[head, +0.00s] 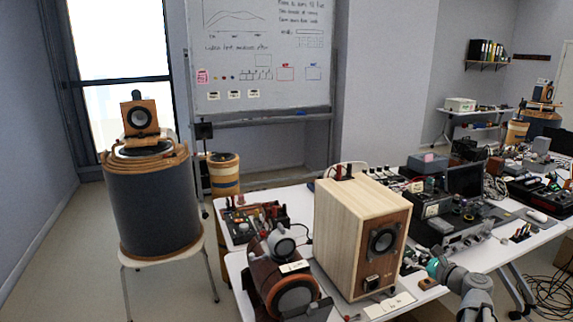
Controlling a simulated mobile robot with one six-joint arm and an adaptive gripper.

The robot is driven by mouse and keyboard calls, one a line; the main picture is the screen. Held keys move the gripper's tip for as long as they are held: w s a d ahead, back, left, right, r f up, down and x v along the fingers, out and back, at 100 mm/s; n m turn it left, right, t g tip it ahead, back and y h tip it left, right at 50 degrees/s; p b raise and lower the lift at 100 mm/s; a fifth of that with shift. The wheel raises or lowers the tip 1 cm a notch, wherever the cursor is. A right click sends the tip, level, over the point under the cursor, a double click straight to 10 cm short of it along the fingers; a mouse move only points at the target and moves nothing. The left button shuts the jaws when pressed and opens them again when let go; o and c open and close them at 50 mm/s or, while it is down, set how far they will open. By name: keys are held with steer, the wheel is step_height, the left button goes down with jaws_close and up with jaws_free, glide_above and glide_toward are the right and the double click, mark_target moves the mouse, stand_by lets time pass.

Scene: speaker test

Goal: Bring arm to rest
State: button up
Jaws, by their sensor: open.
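My arm, grey with teal joint caps, reaches up from the lower right edge in the head view. My gripper (412,263) seems to be the small dark shape at its end, just right of the large wooden speaker (342,237). It is open, with nothing seen in it; its fingers are hard to make out against the cluttered table. I cannot tell whether it touches anything.
A brown cylindrical speaker (283,279) lies left of the wooden one on the white table (232,262). Electronics (453,225) crowd the table behind. A dark drum (158,209) with a small speaker (140,119) stands on a stool at left. Open floor lies left.

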steer(key=s+a+f+n+g+p, duration=0.1)
steer(key=s+a+f+n+g, duration=0.1)
steer(key=a+f+n+g, duration=0.35)
steer(key=s+a+f+n+g+p, duration=0.1)
steer(key=s+a+f+n+g, duration=0.15)
steer(key=a+n, duration=0.65)
steer(key=s+a+f+n+g+h+p, duration=0.2)
steer(key=s+a+f+n+g+h, duration=0.2)
steer(key=s+a+n+g+h, duration=0.3)
steer(key=s+a+n, duration=0.1)
steer(key=s+n, duration=0.2)
steer(key=shift+a+f, duration=0.15)
steer(key=shift+f, duration=0.05)
